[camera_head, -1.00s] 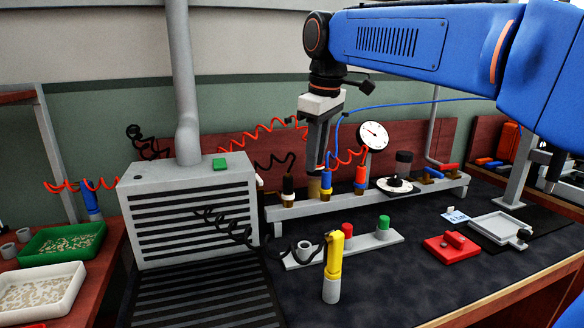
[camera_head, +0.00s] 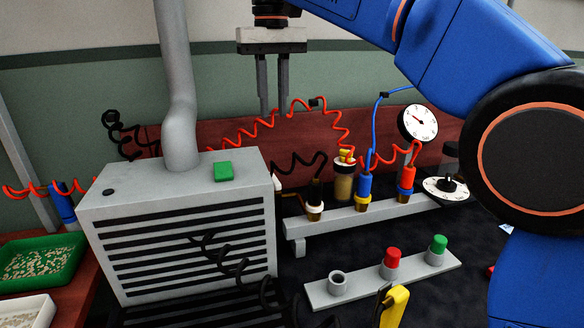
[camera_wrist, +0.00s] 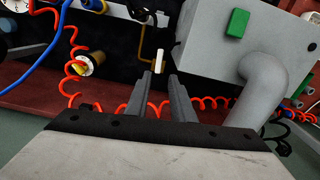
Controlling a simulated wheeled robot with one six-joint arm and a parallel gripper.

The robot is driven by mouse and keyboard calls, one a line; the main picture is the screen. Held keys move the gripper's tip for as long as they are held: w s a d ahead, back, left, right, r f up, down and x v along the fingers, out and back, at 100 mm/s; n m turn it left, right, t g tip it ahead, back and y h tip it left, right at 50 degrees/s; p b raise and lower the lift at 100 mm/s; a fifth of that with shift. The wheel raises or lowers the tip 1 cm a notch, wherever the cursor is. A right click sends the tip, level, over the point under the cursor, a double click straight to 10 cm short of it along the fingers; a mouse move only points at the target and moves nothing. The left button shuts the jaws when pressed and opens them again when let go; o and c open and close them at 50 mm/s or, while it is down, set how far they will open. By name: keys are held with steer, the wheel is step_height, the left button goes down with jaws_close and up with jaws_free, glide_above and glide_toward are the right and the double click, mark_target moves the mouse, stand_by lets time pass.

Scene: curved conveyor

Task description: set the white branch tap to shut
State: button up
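The white branch tap, as far as I can tell, is a small white lever (camera_head: 277,183) at the right edge of the grey vented box, beside a thin brass pipe (camera_head: 293,194). The box partly hides it in the head view. In the wrist view the white lever (camera_wrist: 159,60) shows just beyond my fingertips, with the brass pipe (camera_wrist: 142,42) beside it. My gripper (camera_head: 273,108) is high above the right end of the box, fingers pointing down. The fingers (camera_wrist: 160,76) are apart with nothing between them. The gripper does not touch the lever.
The grey box (camera_head: 180,235) with its upright pipe (camera_head: 176,90) stands close at the left. A rail (camera_head: 370,215) carries several coloured plugs and a gauge (camera_head: 418,122). Red coiled hoses (camera_head: 320,105) hang behind. A strip with red and green caps (camera_head: 385,280) lies in front.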

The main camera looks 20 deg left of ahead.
mark_target(276, 181)
step_height(276, 181, down, 17)
steer(key=shift+f, duration=0.15)
stand_by(0.5)
